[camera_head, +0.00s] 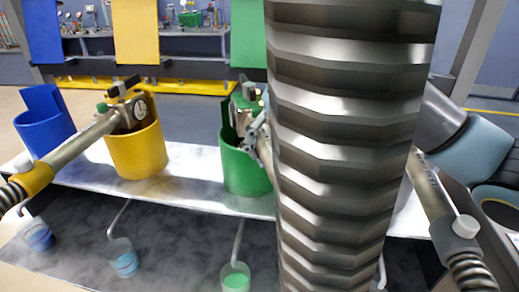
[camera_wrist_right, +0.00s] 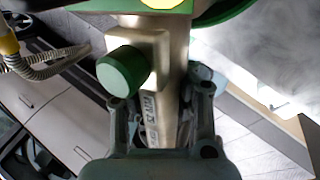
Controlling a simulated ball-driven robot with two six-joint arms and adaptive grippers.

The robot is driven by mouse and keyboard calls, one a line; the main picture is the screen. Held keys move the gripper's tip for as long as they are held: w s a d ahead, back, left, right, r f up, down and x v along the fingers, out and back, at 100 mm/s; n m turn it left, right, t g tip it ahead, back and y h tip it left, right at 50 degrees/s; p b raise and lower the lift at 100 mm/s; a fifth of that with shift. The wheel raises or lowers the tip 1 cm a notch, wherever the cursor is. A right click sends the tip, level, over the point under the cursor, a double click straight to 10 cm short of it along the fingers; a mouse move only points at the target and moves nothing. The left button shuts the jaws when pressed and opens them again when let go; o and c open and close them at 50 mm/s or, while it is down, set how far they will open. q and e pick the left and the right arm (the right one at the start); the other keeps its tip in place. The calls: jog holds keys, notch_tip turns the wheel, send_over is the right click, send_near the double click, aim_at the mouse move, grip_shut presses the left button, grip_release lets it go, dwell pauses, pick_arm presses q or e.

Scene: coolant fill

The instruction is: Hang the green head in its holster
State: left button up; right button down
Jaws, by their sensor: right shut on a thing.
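The green holster (camera_head: 245,172) is an open cup on the front of the pale shelf, partly hidden by a wide ribbed metal hose. The green head (camera_head: 243,100) stands at the mouth of this holster, its lower part inside or behind the rim; I cannot tell how deep it sits. My right gripper (camera_head: 258,138) is beside it at the rim, partly hidden by the hose. In the right wrist view my right gripper (camera_wrist_right: 160,105) is shut on the metal body of the green head (camera_wrist_right: 172,50), which has a green knob. My left gripper is not in view.
A yellow holster (camera_head: 138,155) holds another head (camera_head: 130,112). A blue holster (camera_head: 45,128) at the far left looks empty. The ribbed hose (camera_head: 345,150) blocks the centre right. Small cups (camera_head: 123,262) hang below the shelf (camera_head: 195,165).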

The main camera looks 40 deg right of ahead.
jog(key=shift+f+b, duration=0.45)
jog(key=shift+f, duration=0.15)
jog(key=c, duration=1.1)
grip_release()
jog(key=v, duration=1.2)
jog(key=shift+s, duration=0.1)
